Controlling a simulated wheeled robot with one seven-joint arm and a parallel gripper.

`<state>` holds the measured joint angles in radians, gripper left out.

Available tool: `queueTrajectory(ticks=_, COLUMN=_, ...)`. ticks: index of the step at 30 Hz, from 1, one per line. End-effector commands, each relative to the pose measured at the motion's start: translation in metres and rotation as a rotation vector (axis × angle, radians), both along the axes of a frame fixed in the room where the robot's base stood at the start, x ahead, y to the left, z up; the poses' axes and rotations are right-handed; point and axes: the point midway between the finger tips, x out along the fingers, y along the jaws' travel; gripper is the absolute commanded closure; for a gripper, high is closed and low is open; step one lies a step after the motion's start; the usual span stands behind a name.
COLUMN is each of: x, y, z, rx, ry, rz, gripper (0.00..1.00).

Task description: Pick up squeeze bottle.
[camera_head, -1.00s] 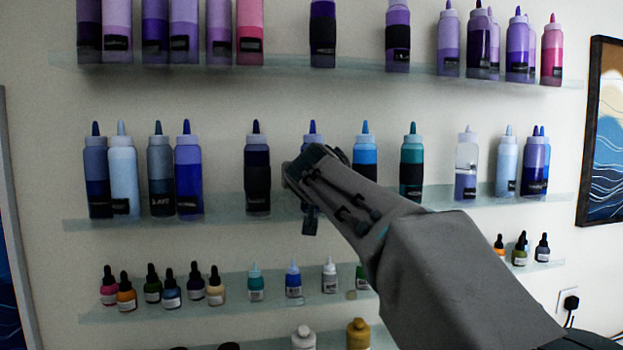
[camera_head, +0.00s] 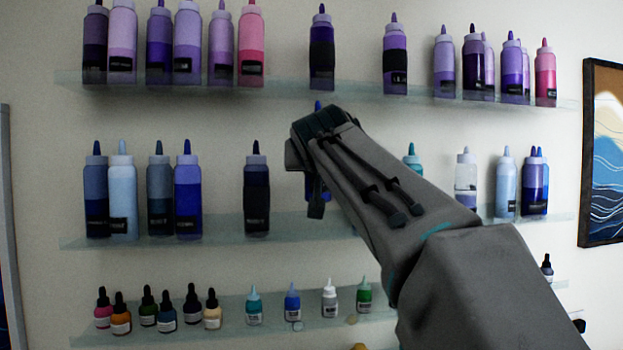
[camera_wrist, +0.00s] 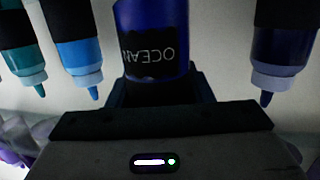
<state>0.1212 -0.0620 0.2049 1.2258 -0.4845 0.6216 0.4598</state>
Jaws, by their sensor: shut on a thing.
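The squeeze bottle is dark blue with a black label reading OCEAN, upside down in the wrist view (camera_wrist: 178,30). My gripper (camera_wrist: 158,92) is shut around it, with a dark finger on each side. In the head view, the bottle's blue tip (camera_head: 318,106) shows above my gripper (camera_head: 308,150), and a strip of blue body shows below. The rest is hidden behind my gripper and arm. The bottle's tip is higher than those of its neighbours on the middle shelf (camera_head: 290,228).
On the middle shelf, a dark bottle (camera_head: 256,195) stands to the left, and a teal-tipped bottle (camera_head: 412,155) is mostly behind my arm. In the wrist view, bottles flank my gripper: light blue (camera_wrist: 80,50) and dark navy (camera_wrist: 280,45). The upper shelf (camera_head: 270,88) holds purple bottles above.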

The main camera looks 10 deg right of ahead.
Motion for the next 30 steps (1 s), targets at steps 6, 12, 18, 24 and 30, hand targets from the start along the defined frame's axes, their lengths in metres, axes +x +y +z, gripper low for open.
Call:
queueTrajectory(ticks=6, x=-0.055, y=0.001, z=-0.003, rx=0.0, ry=-0.005, rz=0.001, gripper=0.82)
queueTrajectory(ticks=12, x=-0.1, y=0.001, z=-0.002, rx=0.001, ry=-0.005, rz=0.001, gripper=0.82)
queueTrajectory(ticks=18, x=-0.132, y=0.0, z=-0.002, rx=0.001, ry=-0.002, rz=0.001, gripper=0.82)
queueTrajectory(ticks=24, x=-0.148, y=0.0, z=-0.001, rx=0.0, ry=-0.001, rz=0.001, gripper=0.82)
queueTrajectory(ticks=30, x=-0.152, y=0.0, z=0.0, rx=0.0, ry=-0.001, rz=0.001, gripper=0.82)
